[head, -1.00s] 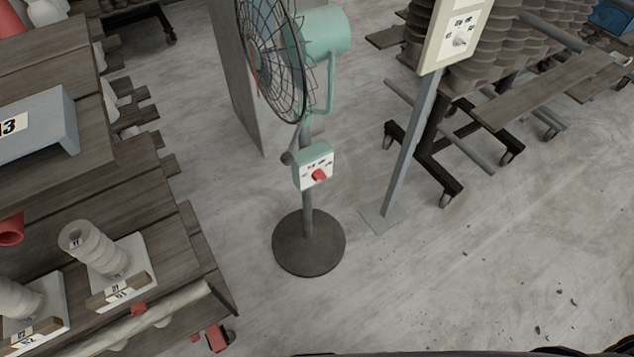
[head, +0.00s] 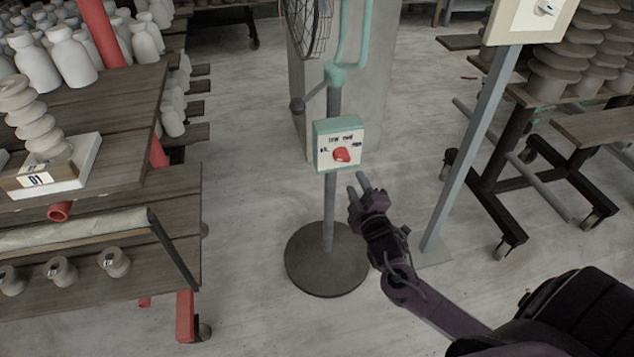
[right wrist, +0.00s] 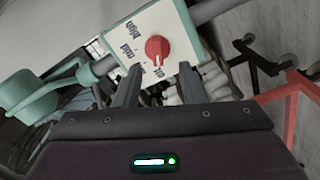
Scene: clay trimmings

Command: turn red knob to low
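The red knob (head: 341,155) sits on the pale face of a mint-green control box (head: 322,129) on the fan's pole. In the right wrist view, the knob (right wrist: 157,49) faces me just beyond the fingertips. Its pale pointer line points down toward the gripper, at a small label hard to read. "High" and "mid"-like labels stand to its upper left. My right gripper (head: 361,182) is below and slightly right of the box in the head view. Its two fingers (right wrist: 158,78) are apart, with nothing between them, and do not visibly touch the knob. My left gripper is not in view.
The fan's round base (head: 327,277) stands on the floor. A grey post (head: 470,150) with a switch panel (head: 528,20) stands to the right. A wooden table (head: 120,140) with pottery is at left, a wheeled rack (head: 500,185) at right.

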